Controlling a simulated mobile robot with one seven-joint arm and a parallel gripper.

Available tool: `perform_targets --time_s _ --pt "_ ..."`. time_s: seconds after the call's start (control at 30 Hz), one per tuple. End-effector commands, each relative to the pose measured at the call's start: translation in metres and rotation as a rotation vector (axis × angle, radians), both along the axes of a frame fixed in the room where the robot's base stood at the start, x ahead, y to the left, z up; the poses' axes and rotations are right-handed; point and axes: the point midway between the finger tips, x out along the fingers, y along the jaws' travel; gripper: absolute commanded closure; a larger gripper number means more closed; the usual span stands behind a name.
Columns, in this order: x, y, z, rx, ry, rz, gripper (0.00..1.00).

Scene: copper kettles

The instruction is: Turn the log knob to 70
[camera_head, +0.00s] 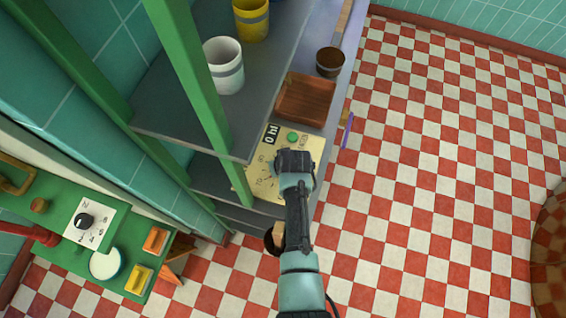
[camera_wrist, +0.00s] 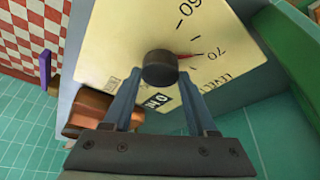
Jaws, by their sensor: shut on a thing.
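A round dark knob (camera_wrist: 160,68) stands on a cream dial panel (camera_wrist: 115,60) in the wrist view. Its thin red pointer (camera_wrist: 187,54) points toward the printed 70 (camera_wrist: 215,57); I cannot tell exact alignment. A printed 60 lies further up the scale. My gripper (camera_wrist: 159,76) is shut on the knob, with one finger on each side. In the head view, my gripper (camera_head: 294,158) covers the knob over the panel (camera_head: 312,152). The panel also has a green button (camera_head: 292,137) and a small black display (camera_head: 271,133).
A brown wooden tray (camera_head: 305,97) and a dark cup (camera_head: 330,62) stand beyond the panel. Green posts (camera_head: 190,75) and a shelf with a white mug (camera_head: 224,66) and yellow mug (camera_head: 252,20) are close left. Another dial (camera_head: 84,221) sits on the green surface.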

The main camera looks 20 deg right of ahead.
Motion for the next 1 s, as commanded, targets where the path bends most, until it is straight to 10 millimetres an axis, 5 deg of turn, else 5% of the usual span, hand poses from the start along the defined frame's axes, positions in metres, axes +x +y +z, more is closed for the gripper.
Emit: perform_targets --time_s 0.6,0.63,0.8,1.0 --pt "-0.0004 0.0002 -0.0003 0.002 0.002 -0.046 0.98" --pt "-0.0004 0.0002 -0.0003 0.002 0.002 -0.046 0.40" --pt "-0.0003 0.0002 -0.0002 0.001 0.002 -0.045 0.12" --pt "-0.0001 0.0003 -0.0002 0.001 0.001 -0.044 0.12"
